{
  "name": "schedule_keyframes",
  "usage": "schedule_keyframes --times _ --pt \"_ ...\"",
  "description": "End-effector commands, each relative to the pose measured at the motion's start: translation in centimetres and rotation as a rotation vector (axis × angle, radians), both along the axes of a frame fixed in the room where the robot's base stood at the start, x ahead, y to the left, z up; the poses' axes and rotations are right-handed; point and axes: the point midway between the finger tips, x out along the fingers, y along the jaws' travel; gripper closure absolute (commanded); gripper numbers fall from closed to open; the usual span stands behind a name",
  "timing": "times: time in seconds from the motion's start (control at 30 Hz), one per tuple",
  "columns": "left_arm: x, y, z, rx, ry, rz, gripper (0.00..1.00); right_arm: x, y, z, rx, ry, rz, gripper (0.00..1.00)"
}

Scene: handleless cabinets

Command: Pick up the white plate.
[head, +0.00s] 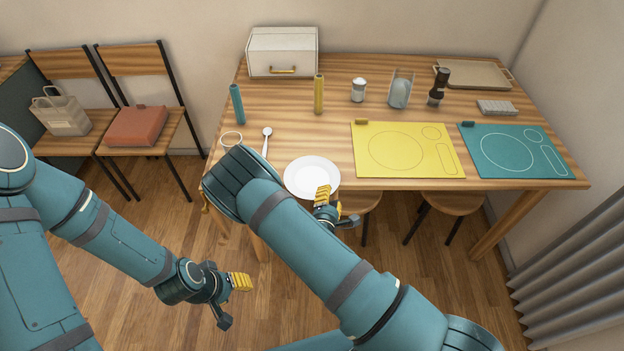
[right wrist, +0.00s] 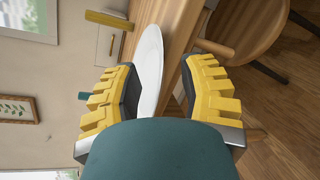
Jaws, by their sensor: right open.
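The white plate (head: 308,174) lies flat on the wooden table at its front edge, left of the yellow mat. My right gripper (head: 335,207) is open at the plate's near right rim. In the right wrist view the plate (right wrist: 151,65) shows edge-on between the two spread yellow-padded fingers of this gripper (right wrist: 160,72). Its rim looks very close to the left finger; I cannot tell whether they touch. My left gripper (head: 234,301) hangs in front of the table, over the floor, with its fingers apart and empty.
On the wooden table (head: 290,122), a spoon (head: 266,142) and a ring (head: 231,139) lie left of the plate. A yellow mat (head: 440,165) and a teal mat (head: 535,165) lie to the right. Bottles and a white box (head: 283,45) stand farther back. Stools (head: 450,203) stand under the front edge.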

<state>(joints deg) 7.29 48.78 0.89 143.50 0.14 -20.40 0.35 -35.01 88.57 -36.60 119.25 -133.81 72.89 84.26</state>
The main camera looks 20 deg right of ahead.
Motion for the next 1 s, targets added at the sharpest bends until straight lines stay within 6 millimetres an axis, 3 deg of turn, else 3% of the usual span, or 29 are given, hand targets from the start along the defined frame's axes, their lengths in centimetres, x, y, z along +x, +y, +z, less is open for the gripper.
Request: schedule_keyframes --times 0.3,0.63,0.73,0.77,1.0 --pt "-0.3 0.0 -0.9 -0.002 0.006 -0.004 0.53 3.7 -1.8 -1.0 0.000 -0.002 -0.001 0.59" --pt "-0.3 -0.1 -0.9 -0.002 0.007 -0.005 0.53 4.1 -2.0 -1.0 0.000 -0.001 -0.002 0.60" --pt "-0.3 0.0 -0.9 -0.002 0.007 -0.005 0.53 4.1 -2.0 -1.0 0.000 -0.001 -0.002 0.95" --pt "-0.3 0.0 -0.9 -0.002 0.007 -0.005 0.53 4.1 -2.0 -1.0 0.000 -0.001 -0.002 1.00" --pt "-0.3 0.0 -0.9 -0.002 0.007 -0.005 0.53 4.1 -2.0 -1.0 0.000 -0.001 -0.002 1.00"
